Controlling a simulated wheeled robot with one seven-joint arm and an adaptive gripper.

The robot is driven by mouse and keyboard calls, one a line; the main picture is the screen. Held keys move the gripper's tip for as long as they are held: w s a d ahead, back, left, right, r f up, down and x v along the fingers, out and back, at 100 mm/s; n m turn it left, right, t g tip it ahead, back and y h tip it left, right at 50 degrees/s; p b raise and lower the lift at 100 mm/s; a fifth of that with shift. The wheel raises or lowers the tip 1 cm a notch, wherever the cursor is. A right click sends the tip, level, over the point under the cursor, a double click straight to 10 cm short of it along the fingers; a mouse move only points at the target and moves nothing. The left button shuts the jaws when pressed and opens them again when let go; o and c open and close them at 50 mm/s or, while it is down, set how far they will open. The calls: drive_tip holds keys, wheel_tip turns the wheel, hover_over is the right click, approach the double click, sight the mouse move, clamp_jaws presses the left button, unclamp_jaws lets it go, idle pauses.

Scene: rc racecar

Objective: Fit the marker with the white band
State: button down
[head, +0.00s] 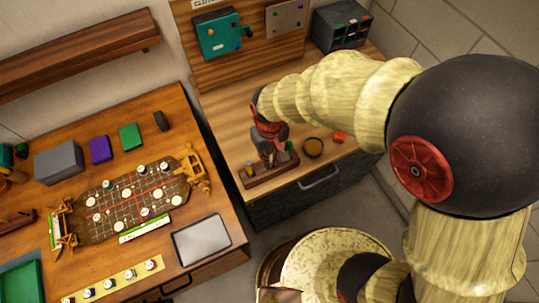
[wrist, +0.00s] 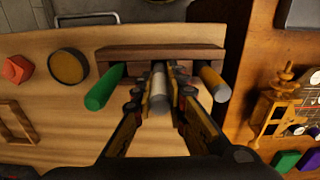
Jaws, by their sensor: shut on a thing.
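My gripper (wrist: 160,102) is shut on a pale grey-white marker (wrist: 158,78) in the wrist view. The marker stands at the middle of a dark wooden rack (wrist: 120,53); I cannot tell whether it is still seated there. No separate white band can be made out on it. A green marker (wrist: 104,88) is at the rack's left and an orange-yellow marker (wrist: 214,84) at its right, both apart from my fingers. In the head view my gripper (head: 269,152) points down over the rack (head: 272,176), hiding most of the held marker.
A round dish (head: 312,148) and a red block (head: 339,137) lie beside the rack. Across a gap, the left table holds a dark board (head: 112,226) with white discs, a grey tray (head: 201,241) and a yellow strip (head: 125,280) with several small pieces.

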drive_tip(key=shift+f+b, duration=0.6)
drive_tip(key=shift+f, duration=0.4)
drive_tip(key=c, duration=1.8)
unclamp_jaws()
drive_tip(key=shift+o, duration=0.4)
wheel_tip(320, 180, up, 12)
drive_tip(key=shift+r, duration=0.1)
drive_tip(key=s+d+r+m+t+b, duration=0.2)
drive_tip(key=s+d+r+m, duration=0.1)
drive_tip(key=d, duration=0.8)
drive_tip(key=s+d+r+m+t+b, duration=0.2)
drive_tip(key=d+r, duration=0.4)
drive_tip(key=d, duration=0.5)
drive_tip(key=shift+s+d+r+m+t+b, duration=0.2)
drive_tip(key=shift+s+d+m+t+b, duration=0.1)
drive_tip(key=shift+s+m+t, duration=0.7)
